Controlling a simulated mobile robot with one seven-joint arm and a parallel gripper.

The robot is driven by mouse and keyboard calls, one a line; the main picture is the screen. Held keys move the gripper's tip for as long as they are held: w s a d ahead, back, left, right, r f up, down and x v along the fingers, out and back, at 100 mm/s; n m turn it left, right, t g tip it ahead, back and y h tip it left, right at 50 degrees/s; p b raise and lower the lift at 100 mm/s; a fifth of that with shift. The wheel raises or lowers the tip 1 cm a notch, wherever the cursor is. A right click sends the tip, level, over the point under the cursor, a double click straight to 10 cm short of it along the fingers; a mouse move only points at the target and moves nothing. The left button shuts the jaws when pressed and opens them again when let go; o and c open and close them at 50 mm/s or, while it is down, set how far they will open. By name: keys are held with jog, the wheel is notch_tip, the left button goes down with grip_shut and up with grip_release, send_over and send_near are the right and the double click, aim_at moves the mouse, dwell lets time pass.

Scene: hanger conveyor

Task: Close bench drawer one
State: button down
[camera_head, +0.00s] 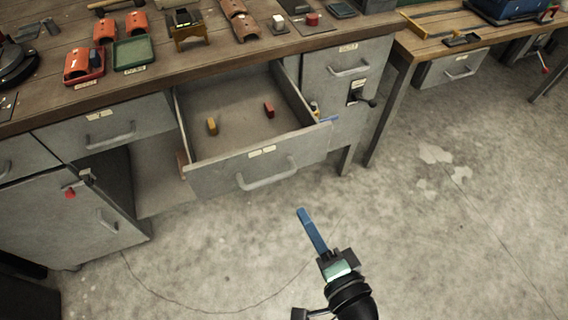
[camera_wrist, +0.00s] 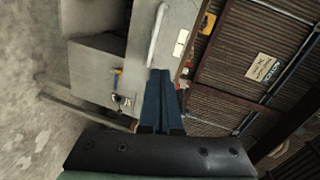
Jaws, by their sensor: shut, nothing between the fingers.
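A grey bench drawer (camera_head: 225,178) is pulled well out from under the wooden bench top in the head view. Its front has a curved bar handle (camera_head: 267,177) and a pale label too small to read. A yellow piece (camera_head: 212,126) and a red piece (camera_head: 269,110) lie inside it. My gripper (camera_head: 301,210) has its long blue fingers shut together and empty. In the picture it is below and right of the drawer front, apart from the handle. In the wrist view my blue fingers (camera_wrist: 160,75) are together, below a grey panel with a bar handle (camera_wrist: 157,34); which panel is unclear.
The bench top (camera_head: 160,55) holds red blocks, a green tray (camera_head: 134,53) and other small parts. A shut drawer (camera_head: 105,125) is to the left, and a cabinet with a crank (camera_head: 362,97) is to the right. The concrete floor (camera_head: 440,230) is clear at right.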

jog(key=w+a+f+m+p, duration=0.2)
jog(key=w+a+f, duration=0.1)
jog(key=w, duration=0.6)
jog(key=shift+a+f, duration=0.3)
jog(key=shift+f, duration=0.05)
jog(key=shift+w, duration=0.1)
